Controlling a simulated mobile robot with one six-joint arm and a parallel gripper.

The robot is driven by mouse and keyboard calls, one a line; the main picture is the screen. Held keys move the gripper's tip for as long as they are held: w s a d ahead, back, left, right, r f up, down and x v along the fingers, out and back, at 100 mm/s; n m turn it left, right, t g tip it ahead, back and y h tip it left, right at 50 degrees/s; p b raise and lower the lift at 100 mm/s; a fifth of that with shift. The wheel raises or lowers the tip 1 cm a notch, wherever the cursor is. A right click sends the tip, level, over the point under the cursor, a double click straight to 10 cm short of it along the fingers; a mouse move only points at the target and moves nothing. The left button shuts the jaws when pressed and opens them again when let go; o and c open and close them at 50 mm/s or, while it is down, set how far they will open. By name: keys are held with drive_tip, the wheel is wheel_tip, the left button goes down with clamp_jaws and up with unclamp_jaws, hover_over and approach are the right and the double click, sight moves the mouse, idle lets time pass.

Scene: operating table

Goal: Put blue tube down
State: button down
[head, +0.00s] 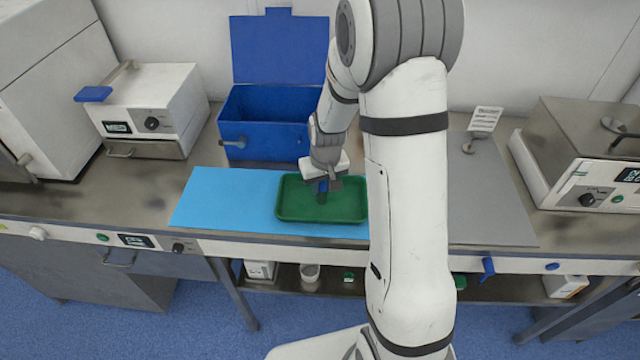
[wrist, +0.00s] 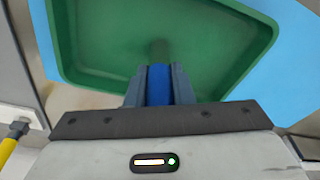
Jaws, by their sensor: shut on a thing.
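The blue tube (wrist: 158,86) is held between the two fingers of my gripper (wrist: 159,85), which is shut on it. In the head view, my gripper (head: 324,186) is over the green tray (head: 345,214), and a little of the blue tube (head: 323,186) shows between the fingers. The green tray also shows in the wrist view (wrist: 215,55), below the tube. A dark shade lies on the tray floor by the tube's end. I cannot tell whether the tube touches the tray. My arm hides the tray's right end.
The tray stands on a light blue mat (head: 220,200). An open blue box (head: 265,145) stands behind it. A white device (head: 150,105) is at the left, another device (head: 585,160) at the right.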

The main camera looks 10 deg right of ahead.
drive_tip(key=shift+f, duration=0.25)
drive_tip(key=c, duration=1.3)
unclamp_jaws()
drive_tip(key=shift+r, duration=0.1)
drive_tip(key=shift+o, duration=0.2)
drive_tip(key=shift+w+r, duration=0.1)
drive_tip(key=shift+r, duration=0.35)
wheel_tip(320, 180, up, 11)
drive_tip(key=s+b, duration=0.1)
drive_tip(key=s, duration=0.1)
drive_tip(key=s+r+t, duration=0.1)
drive_tip(key=s+r, duration=0.3)
drive_tip(key=s, duration=0.6)
drive_tip(key=s+r+m, duration=0.1)
drive_tip(key=s+r, duration=0.3)
drive_tip(key=s, duration=0.6)
drive_tip(key=shift+s+a+t, duration=0.15)
drive_tip(key=shift+s+t, duration=0.05)
drive_tip(key=shift+t, duration=0.2)
drive_tip(key=shift+f+b, duration=0.3)
drive_tip(key=shift+b, duration=0.15)
